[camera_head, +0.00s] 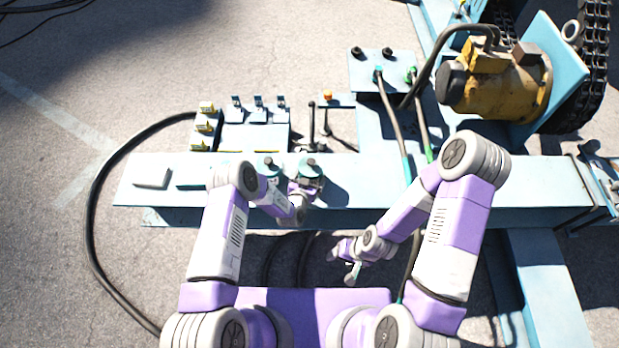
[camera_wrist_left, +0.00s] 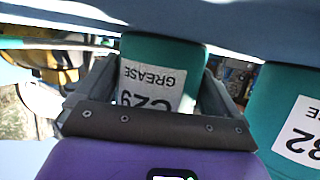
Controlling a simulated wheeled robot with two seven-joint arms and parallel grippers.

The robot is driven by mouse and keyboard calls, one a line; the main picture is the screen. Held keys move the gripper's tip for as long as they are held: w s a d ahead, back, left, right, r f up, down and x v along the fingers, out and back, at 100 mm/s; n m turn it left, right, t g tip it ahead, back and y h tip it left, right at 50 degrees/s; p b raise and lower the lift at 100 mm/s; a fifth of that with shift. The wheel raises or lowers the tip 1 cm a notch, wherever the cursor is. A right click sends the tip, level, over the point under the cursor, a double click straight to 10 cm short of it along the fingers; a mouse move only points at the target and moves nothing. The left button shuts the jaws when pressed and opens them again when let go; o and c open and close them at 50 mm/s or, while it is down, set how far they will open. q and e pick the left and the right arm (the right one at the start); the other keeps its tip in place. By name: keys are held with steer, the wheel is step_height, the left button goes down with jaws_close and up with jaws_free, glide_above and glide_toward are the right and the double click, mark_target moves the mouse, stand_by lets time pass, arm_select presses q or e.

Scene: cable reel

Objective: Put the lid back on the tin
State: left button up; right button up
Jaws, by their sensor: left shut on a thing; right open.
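A green grease tin (camera_wrist_left: 165,62) with a white label, upside down in the left wrist view, sits between the fingers of my left gripper (camera_wrist_left: 155,95). In the head view that tin (camera_head: 309,167) stands on the blue beam, with a dark knob on top. My left gripper (camera_head: 303,187) is shut on it from the near side. A second green grease tin (camera_wrist_left: 290,115) is beside it; in the head view it (camera_head: 268,163) is to the left, partly hidden by my arm. I cannot single out a loose lid. My right gripper (camera_head: 353,269) is open and empty, in front of the beam.
The blue beam (camera_head: 365,212) runs across the picture. A pale flat block (camera_head: 152,178) lies at its left end. Yellow and grey blocks (camera_head: 205,127) stand behind it. Cables, a yellow motor (camera_head: 497,83) and a black hose (camera_head: 92,215) surround the area.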

arm_select(q)
steer(key=o, duration=1.3)
steer(key=shift+c, duration=0.2)
steer(key=shift+r, duration=0.1)
steer(key=shift+s+r+p, duration=0.1)
steer(key=shift+r+p, duration=0.1)
steer(key=shift+p, duration=0.25)
steer(key=p+v, duration=0.3)
steer(key=v, duration=0.8)
steer(key=shift+s+a+p, duration=0.2)
steer(key=shift+s+p, duration=0.15)
